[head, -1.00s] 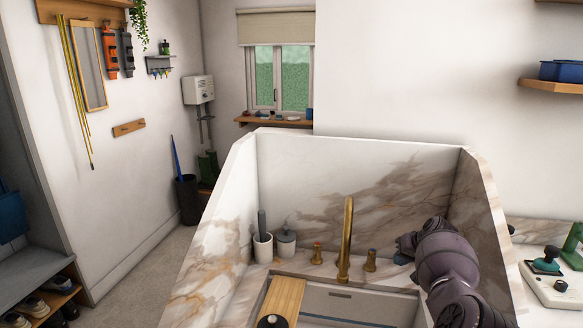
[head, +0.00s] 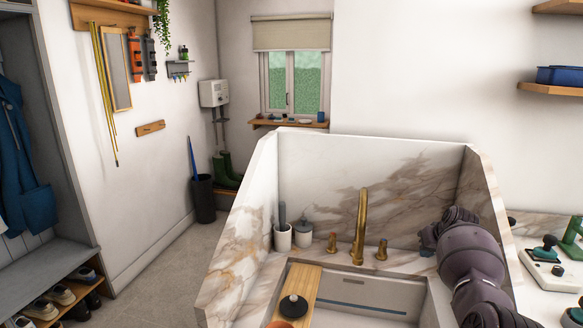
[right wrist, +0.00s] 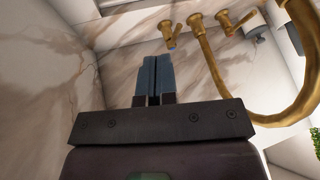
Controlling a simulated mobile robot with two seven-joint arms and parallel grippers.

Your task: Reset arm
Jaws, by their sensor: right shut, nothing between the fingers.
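My right arm reaches over the right side of the marble sink in the head view, and its gripper (head: 428,240) is near the back right corner, right of the brass tap (head: 360,228). In the right wrist view the two blue fingers of my right gripper (right wrist: 153,62) are pressed together with nothing between them. The curved brass spout (right wrist: 215,62) and its handles rise beside the fingers, apart from them. My left gripper is not in view.
The marble sink surround (head: 345,165) has high walls at the back and sides. A wooden board (head: 303,285) with a dark-knobbed item lies across the basin's left. A white cup (head: 283,238) and lidded jar (head: 303,232) stand behind it. A shoe bench (head: 45,262) is at left.

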